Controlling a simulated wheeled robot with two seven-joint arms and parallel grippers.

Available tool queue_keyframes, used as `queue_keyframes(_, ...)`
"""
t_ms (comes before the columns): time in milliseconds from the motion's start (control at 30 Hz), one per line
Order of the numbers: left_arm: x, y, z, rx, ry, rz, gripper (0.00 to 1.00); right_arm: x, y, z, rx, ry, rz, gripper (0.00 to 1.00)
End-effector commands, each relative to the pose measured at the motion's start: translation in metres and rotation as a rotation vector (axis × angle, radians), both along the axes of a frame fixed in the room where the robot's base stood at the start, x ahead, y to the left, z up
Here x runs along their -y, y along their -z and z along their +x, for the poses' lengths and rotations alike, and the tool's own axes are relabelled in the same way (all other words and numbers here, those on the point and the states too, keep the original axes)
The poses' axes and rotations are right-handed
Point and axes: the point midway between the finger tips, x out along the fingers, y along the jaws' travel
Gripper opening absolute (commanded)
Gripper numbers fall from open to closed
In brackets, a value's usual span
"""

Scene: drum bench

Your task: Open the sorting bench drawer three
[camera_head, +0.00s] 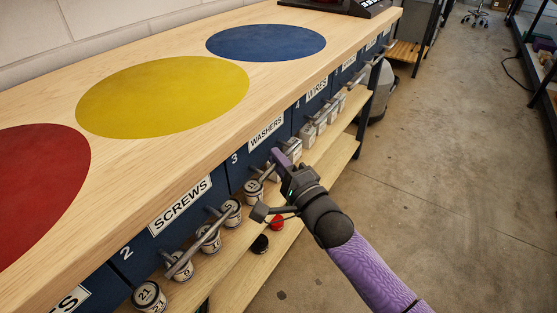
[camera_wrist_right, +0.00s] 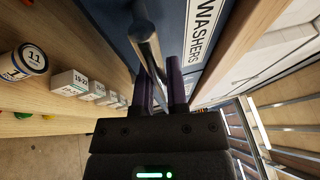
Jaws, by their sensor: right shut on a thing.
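Drawer three (camera_head: 240,167) is a dark blue front under the wooden bench, with a white WASHERS label (camera_head: 266,131). Its front looks in line with its neighbours. The label also shows in the right wrist view (camera_wrist_right: 205,25). My right gripper (camera_head: 281,162) is at this drawer, with its purple fingers shut on the drawer's grey bar handle (camera_wrist_right: 146,40). In the right wrist view the bar runs in between the fingers (camera_wrist_right: 164,88), which partly hide it. My left gripper is not in view.
Drawer two, marked SCREWS (camera_head: 180,203), is to the left and the WIRES drawer (camera_head: 316,90) to the right. The floor (camera_head: 450,180) to the right is mostly clear.

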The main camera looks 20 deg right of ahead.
Motion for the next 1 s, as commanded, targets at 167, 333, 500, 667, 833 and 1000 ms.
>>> queue_keyframes(167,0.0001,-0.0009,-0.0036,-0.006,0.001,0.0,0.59,0.0,0.0002,-0.0001,0.0,0.0,0.0,0.0)
queue_keyframes(333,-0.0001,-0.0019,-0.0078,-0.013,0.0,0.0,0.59,0.0,0.0003,-0.0001,-0.001,0.0,0.0,0.0)
queue_keyframes(500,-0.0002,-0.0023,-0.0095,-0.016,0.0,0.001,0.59,0.0001,0.0003,-0.0001,-0.001,0.0,0.0,0.0)
queue_keyframes(667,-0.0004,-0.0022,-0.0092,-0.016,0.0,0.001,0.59,0.0001,0.0004,-0.0001,-0.001,0.0,0.0,0.0)
queue_keyframes(833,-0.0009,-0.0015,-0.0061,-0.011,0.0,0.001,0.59,0.0001,0.0005,-0.0001,-0.001,0.0,0.0,0.0)
queue_keyframes(1000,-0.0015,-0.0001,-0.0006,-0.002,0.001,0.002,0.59,0.0001,0.0006,-0.0002,-0.001,0.0,0.0,0.0)
